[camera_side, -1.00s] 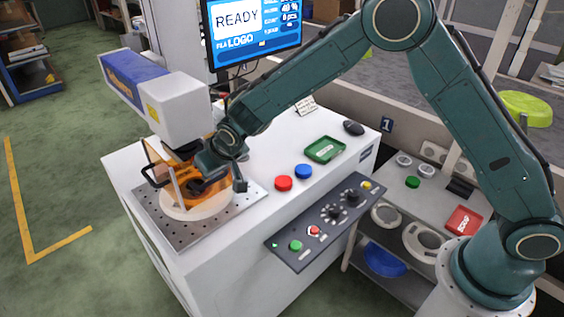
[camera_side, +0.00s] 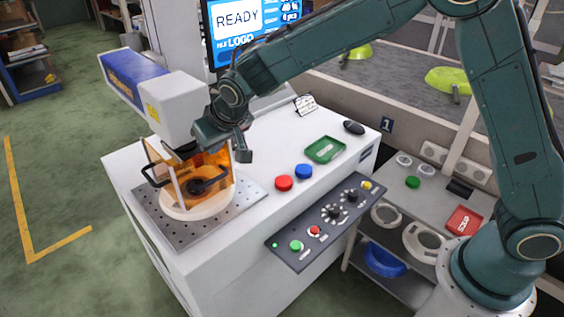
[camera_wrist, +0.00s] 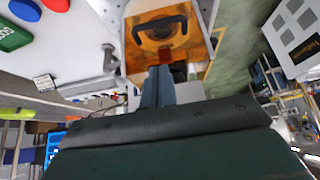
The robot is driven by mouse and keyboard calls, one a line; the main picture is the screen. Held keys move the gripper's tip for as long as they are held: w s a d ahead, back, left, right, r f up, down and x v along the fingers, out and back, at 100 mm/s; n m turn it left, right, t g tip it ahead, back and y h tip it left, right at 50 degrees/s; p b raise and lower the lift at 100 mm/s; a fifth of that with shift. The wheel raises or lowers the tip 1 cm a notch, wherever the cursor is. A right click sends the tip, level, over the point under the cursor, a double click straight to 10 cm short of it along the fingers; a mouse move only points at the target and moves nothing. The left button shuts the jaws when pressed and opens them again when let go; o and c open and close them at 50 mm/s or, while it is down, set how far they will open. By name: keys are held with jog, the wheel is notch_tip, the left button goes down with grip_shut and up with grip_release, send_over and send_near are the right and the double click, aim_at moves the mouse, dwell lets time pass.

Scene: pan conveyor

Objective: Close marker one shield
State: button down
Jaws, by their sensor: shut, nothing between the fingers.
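The marker's see-through orange shield (camera_side: 219,168) stands around the work spot under the white and blue marking head (camera_side: 178,105). A black bar handle (camera_side: 150,174) is on its left side. I cannot tell whether the shield is fully shut. A dark piece (camera_side: 208,187) shows through the orange, above a pale round base (camera_side: 195,208). My gripper (camera_side: 244,155) is above and right of the shield, apart from it, shut and empty. In the wrist view, the orange shield (camera_wrist: 138,62) and its black handle (camera_wrist: 160,27) lie beyond my fingers (camera_wrist: 158,75).
A perforated metal plate (camera_side: 178,231) carries the base. A screen (camera_side: 255,30) reading READY stands behind.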

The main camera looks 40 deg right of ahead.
jog(key=v, duration=0.4)
jog(key=shift+s+r, duration=0.15)
jog(key=shift+r, duration=0.05)
jog(key=s+d+r, duration=1)
jog(key=s+d, duration=0.3)
jog(key=s, duration=0.1)
jog(key=s+d+f, duration=0.1)
jog(key=s+d, duration=0.2)
jog(key=s, duration=0.6)
jog(key=s+d+f+g, duration=0.1)
jog(key=s+d, duration=0.2)
jog(key=s, duration=0.7)
jog(key=shift+s+d, duration=0.25)
jog(key=shift+s, duration=0.05)
